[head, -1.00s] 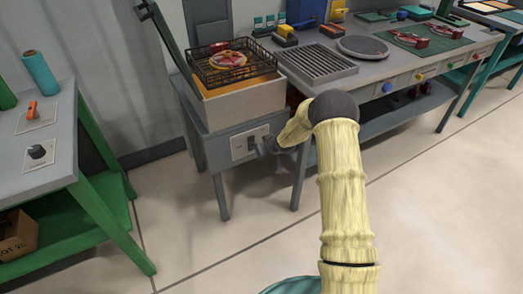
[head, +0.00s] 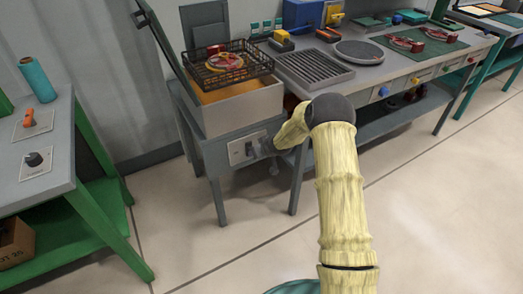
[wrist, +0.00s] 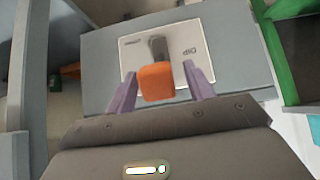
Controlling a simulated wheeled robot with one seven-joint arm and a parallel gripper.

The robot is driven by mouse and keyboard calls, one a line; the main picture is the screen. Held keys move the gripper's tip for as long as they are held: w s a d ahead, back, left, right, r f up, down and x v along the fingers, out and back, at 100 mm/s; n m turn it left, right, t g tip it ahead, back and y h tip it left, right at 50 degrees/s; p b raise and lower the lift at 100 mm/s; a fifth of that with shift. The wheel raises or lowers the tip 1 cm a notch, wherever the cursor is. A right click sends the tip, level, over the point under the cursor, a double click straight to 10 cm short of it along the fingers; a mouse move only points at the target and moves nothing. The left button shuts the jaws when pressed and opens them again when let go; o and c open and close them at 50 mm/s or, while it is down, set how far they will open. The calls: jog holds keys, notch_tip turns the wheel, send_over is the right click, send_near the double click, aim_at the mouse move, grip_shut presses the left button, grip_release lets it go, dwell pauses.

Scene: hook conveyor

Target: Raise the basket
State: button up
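The black wire basket (head: 228,70) holds a red and yellow round item (head: 224,62). It hangs over a beige tank (head: 245,113) of orange liquid, with some liquid showing below its front edge. A switch panel (head: 243,150) is on the stand front below the tank. In the wrist view the panel (wrist: 135,55) carries a lever with an orange knob (wrist: 157,83) and the label DIP at right. My gripper (wrist: 160,75) has its purple fingers apart, one on each side of the knob. A gap shows at the right finger. In the head view my gripper (head: 268,148) is partly hidden.
A grey workbench (head: 400,50) with a grate (head: 314,66) and a round plate (head: 358,51) extends right of the tank. A green-legged table (head: 110,195) with another switch panel stands at left. The floor at right is clear.

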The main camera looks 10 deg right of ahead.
jog(key=shift+s+d+r, duration=0.3)
jog(key=shift+r, duration=0.1)
jog(key=p+v, duration=0.1)
jog(key=v, duration=1.5)
jog(key=shift+p, duration=0.4)
jog(key=shift+s+a+r, duration=0.1)
jog(key=shift+s, duration=0.05)
